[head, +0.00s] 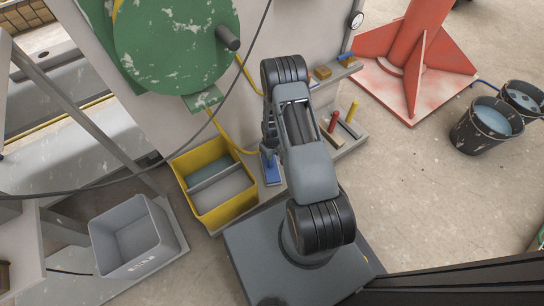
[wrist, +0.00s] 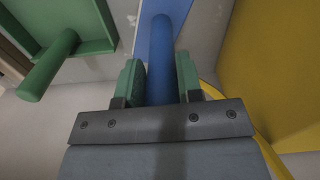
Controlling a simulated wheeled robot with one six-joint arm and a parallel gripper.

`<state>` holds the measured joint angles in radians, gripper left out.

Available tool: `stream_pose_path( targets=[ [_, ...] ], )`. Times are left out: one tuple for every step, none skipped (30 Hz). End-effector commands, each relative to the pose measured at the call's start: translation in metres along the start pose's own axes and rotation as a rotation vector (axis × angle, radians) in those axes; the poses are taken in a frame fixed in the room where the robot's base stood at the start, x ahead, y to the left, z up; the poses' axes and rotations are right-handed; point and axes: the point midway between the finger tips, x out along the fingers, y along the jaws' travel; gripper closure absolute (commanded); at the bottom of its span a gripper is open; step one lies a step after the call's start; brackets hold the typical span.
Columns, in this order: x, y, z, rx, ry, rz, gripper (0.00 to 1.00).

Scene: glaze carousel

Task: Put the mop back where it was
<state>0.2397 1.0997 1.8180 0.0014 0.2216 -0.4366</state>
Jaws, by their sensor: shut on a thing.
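My gripper (wrist: 161,82) is shut on the upright-looking blue handle of a blue tool (wrist: 163,32), which I take to be the mop. Its handle lies between the two green finger pads, and a wider blue part shows beyond them. In the head view the blue tool (head: 271,170) is just right of the yellow two-part bucket (head: 233,212). My arm hides the gripper and the top of the tool there. I cannot tell whether the tool touches the floor.
A low ledge right of my arm holds red-handled (head: 333,122) and yellow-handled (head: 352,111) tools. A grey bin (head: 130,240) stands at left. A green disc (head: 175,45) with a peg overhangs behind the bucket. Dark buckets (head: 487,125) stand far right. Floor between is clear.

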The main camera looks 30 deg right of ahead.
Motion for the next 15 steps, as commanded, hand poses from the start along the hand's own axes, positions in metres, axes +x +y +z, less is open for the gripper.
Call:
stream_pose_path(
  targets=[
    [0.0099, -0.0001, 0.0003, 0.000, -0.001, 0.000, 1.00],
    [0.0116, 0.0000, 0.0001, 0.000, 0.000, 0.000, 1.00],
    [0.0124, 0.0001, -0.0001, 0.000, 0.001, 0.000, 1.00],
    [0.0121, 0.0001, -0.0002, 0.000, 0.001, 0.001, 1.00],
    [0.0115, 0.0002, -0.0003, 0.000, 0.001, 0.001, 1.00],
    [0.0108, 0.0002, -0.0003, 0.000, 0.001, 0.001, 1.00],
    [0.0107, 0.0002, -0.0003, 0.000, 0.001, 0.001, 1.00],
    [0.0107, 0.0001, -0.0003, 0.000, 0.001, 0.001, 1.00],
    [0.0107, 0.0001, -0.0002, 0.000, 0.001, 0.000, 1.00],
    [0.0110, 0.0001, -0.0002, 0.000, 0.001, 0.000, 1.00],
    [0.0116, 0.0001, -0.0001, 0.000, 0.001, 0.000, 1.00],
    [0.0128, 0.0001, -0.0001, 0.000, 0.001, 0.000, 1.00],
    [0.0139, 0.0000, -0.0001, 0.000, 0.000, 0.000, 1.00],
    [0.0151, 0.0000, 0.0000, 0.000, 0.000, 0.000, 1.00],
    [0.0147, -0.0001, 0.0001, 0.000, 0.000, 0.000, 0.65]
  ],
)
